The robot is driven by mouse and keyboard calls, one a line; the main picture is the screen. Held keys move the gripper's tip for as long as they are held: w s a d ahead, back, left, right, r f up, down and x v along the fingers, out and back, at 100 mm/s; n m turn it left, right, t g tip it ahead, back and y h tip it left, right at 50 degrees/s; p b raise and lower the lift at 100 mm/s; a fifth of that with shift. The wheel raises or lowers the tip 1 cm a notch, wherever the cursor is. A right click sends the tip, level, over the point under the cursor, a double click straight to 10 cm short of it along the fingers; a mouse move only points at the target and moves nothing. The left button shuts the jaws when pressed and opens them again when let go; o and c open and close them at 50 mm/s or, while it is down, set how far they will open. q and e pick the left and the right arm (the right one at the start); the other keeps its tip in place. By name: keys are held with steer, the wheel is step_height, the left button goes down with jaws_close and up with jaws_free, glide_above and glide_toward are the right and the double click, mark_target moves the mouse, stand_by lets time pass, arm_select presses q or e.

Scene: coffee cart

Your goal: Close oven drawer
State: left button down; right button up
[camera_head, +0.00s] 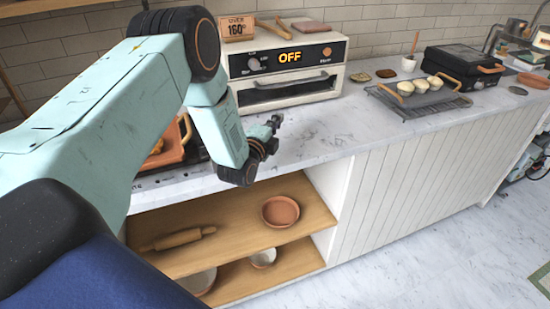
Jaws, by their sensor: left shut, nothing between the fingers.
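A white oven (286,66) with a lit "OFF" display stands on the marble counter against the tiled wall. My left gripper (275,122) is shut and empty. It is above the counter, in front of the oven and a little left of the drawer's middle, apart from the handle. My right gripper is not in view.
An orange tray (172,146) sits partly behind my left arm. To the right are a wire rack (430,102) with buns and a black grill (462,66). Open shelves below hold a rolling pin (178,239) and a terracotta bowl (280,210). The counter right of my gripper is clear.

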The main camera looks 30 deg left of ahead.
arm_select(q)
steer(key=s+d, duration=0.1)
steer(key=d, duration=0.1)
steer(key=s+d, duration=0.4)
steer(key=d, duration=0.1)
steer(key=shift+s+f, duration=0.1)
steer(key=shift+s, duration=0.1)
steer(key=s+d, duration=0.1)
steer(key=s, duration=0.9)
steer(key=shift+d+r, duration=0.2)
steer(key=shift+d, duration=0.1)
steer(key=s+d+f+n+g+h+b, duration=0.1)
steer(key=s+f+n+g, duration=0.45)
steer(key=f, duration=0.35)
steer(key=s+d+f+n+g+h+b, duration=0.15)
steer(key=s+f+n+g, duration=0.25)
steer(key=s+f+n, duration=0.4)
steer(key=s+d+f+n+g+b, duration=0.1)
steer(key=s+f+n+g+b, duration=0.1)
steer(key=s, duration=0.7)
steer(key=s+d+f+n+g+b, duration=0.1)
steer(key=s+f+g+b, duration=0.3)
steer(key=s+f, duration=0.5)
steer(key=shift+s+d+f+n+g, duration=0.2)
steer(key=shift+d+f+n+g, duration=0.15)
steer(key=shift+g, duration=0.9)
